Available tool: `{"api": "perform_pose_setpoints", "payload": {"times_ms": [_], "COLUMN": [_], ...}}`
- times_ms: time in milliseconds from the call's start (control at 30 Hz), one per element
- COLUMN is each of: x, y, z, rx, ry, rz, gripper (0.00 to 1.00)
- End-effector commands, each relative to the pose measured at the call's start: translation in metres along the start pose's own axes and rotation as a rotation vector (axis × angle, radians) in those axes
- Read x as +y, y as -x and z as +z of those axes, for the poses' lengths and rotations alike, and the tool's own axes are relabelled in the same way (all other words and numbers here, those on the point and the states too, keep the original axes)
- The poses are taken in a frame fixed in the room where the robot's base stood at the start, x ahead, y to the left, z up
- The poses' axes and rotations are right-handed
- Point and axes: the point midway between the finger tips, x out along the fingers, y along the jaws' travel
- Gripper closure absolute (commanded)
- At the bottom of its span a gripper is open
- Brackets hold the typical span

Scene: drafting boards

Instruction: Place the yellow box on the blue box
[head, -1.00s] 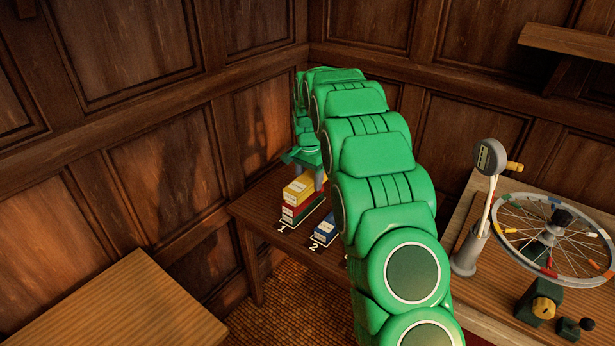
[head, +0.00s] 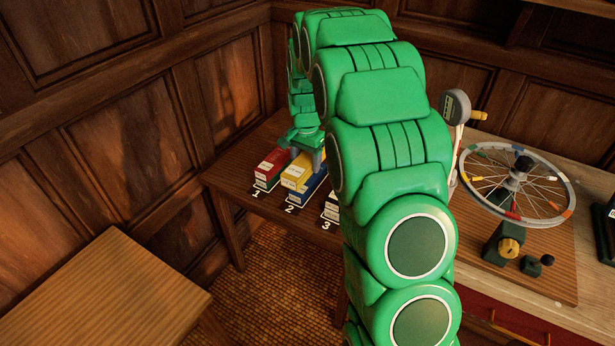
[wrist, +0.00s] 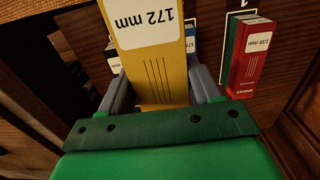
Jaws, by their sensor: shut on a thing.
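The yellow box (head: 297,170) is between the fingers of my gripper (head: 303,153), which is shut on it. In the wrist view the yellow box (wrist: 155,65) has a white "172 mm" label, and grey fingers flank it. The blue box (head: 312,190) lies directly beneath the yellow box at the spot marked 2. The yellow box looks lined up over it; whether they touch I cannot tell. A sliver of the blue box (wrist: 190,36) shows beside the yellow box in the wrist view.
A red box (head: 271,166), with green beneath it, stands close left at spot 1. Another box (head: 331,207) at spot 3 is partly hidden by my arm. A side table with a spoked wheel (head: 515,185) stands right, a wooden top (head: 110,290) front left.

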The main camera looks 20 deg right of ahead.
Motion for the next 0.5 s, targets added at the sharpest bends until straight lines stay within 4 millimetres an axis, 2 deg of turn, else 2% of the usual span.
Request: {"api": "perform_pose_setpoints", "payload": {"times_ms": [100,233,367,500], "x": [0.022,0.035,0.04,0.034], "y": [-0.005,-0.009,-0.012,-0.017], "z": [0.004,0.006,0.007,-0.001], "rx": [-0.002,0.001,0.0,0.001], "ry": [-0.002,-0.001,0.0,0.0], "rz": [0.002,0.0,0.0,-0.001], "gripper": [0.77,0.77,0.77,0.77]}}
